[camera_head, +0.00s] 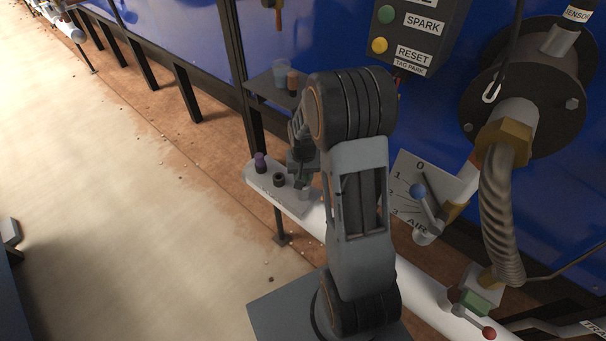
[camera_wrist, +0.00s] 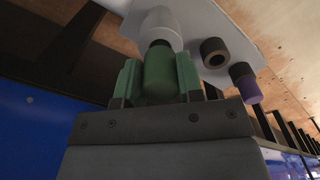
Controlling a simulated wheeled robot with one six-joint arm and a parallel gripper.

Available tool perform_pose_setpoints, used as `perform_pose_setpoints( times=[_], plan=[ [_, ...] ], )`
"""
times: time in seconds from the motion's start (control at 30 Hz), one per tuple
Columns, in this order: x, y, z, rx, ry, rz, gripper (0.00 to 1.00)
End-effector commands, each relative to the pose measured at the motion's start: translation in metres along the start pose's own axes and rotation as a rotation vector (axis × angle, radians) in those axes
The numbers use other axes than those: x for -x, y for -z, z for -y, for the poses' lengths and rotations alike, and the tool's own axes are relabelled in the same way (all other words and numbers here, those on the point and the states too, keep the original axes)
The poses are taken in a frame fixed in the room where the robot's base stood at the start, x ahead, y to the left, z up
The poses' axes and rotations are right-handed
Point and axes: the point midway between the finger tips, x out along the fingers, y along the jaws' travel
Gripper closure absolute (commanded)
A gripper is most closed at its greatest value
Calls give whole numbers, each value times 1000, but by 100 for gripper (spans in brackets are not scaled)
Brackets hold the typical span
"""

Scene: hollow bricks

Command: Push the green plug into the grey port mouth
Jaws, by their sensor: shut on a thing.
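My gripper (camera_wrist: 158,80) is shut on the green plug (camera_wrist: 160,72), which stands between its two green fingers in the wrist view. The plug's dark end faces the grey port (camera_wrist: 160,22), a pale round stub on the light plate. The end is in line with the mouth and looks at or very near it. I cannot tell whether it touches or has entered. In the head view my gripper (camera_head: 303,168) is above the grey port (camera_head: 305,193) at the plate's right end, and my arm partly hides this area.
On the same plate (camera_head: 255,178) a dark hollow port (camera_head: 279,180) and a purple-topped one (camera_head: 260,160) stand left of the grey port. A small shelf (camera_head: 262,84) with a cup (camera_head: 281,73) is above. A lever dial (camera_head: 420,190) and corrugated hose (camera_head: 498,210) are at right.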

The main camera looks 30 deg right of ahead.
Motion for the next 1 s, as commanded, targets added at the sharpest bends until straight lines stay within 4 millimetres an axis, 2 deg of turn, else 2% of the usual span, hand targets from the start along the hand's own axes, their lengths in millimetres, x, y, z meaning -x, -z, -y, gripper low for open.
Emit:
perform_pose_setpoints(
  times=[0.57, 0.6, 0.87, 1.0],
  plan=[
    [-15, 0, 0, 0, 0, 0, 89],
    [-14, 0, 0, 0, 0, 0, 63],
    [-14, 0, 0, 0, 0, 0, 38],
    [-14, 0, 0, 0, 0, 0, 36]
  ],
)
